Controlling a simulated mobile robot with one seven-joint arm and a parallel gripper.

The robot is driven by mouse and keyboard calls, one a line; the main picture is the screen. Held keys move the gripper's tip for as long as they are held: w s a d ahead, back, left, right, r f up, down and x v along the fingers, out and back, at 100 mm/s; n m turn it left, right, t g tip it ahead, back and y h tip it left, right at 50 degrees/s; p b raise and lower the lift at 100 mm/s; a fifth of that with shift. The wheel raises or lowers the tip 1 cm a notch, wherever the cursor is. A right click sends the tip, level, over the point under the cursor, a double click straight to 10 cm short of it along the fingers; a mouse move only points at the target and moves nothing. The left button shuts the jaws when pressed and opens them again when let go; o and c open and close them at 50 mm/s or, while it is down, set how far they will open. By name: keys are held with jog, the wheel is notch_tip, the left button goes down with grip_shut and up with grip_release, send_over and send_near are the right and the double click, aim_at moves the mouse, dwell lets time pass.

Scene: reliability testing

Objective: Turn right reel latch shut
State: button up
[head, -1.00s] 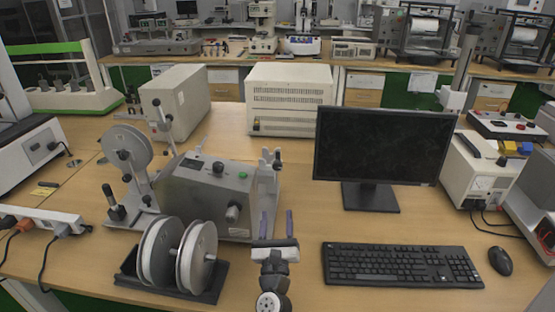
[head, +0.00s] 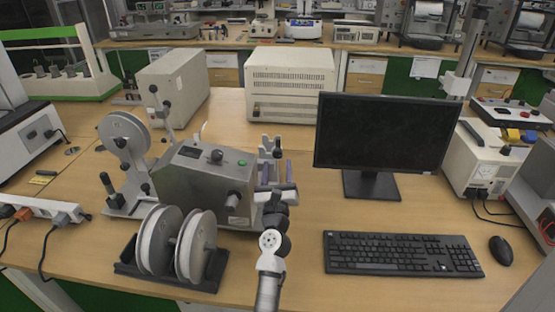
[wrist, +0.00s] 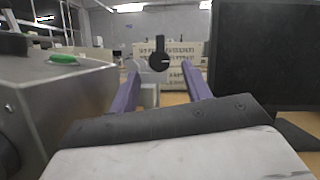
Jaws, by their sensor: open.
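The grey reel machine (head: 205,180) stands on the bench at left centre, with a reel (head: 123,138) on its left arm. The right reel latch is a small dark knob on the machine's right bracket, partly hidden by my gripper in the head view. In the wrist view the latch (wrist: 159,60) is a round black knob with its lever pointing up, ahead of my fingers and roughly centred between them. My gripper (head: 276,172) is open and empty beside the machine's right side. Its purple fingers (wrist: 158,84) show apart in the wrist view, with no visible contact with the latch.
The monitor (head: 380,130) stands close on the right of my gripper, with a keyboard (head: 400,254) in front. Two reels (head: 178,245) sit in a black stand at front left. A beige box (head: 290,85) stands behind the machine. Bare bench lies between box and machine.

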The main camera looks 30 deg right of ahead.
aim_at(278, 157)
jog(key=shift+x, duration=1.85)
jog(key=c, duration=1)
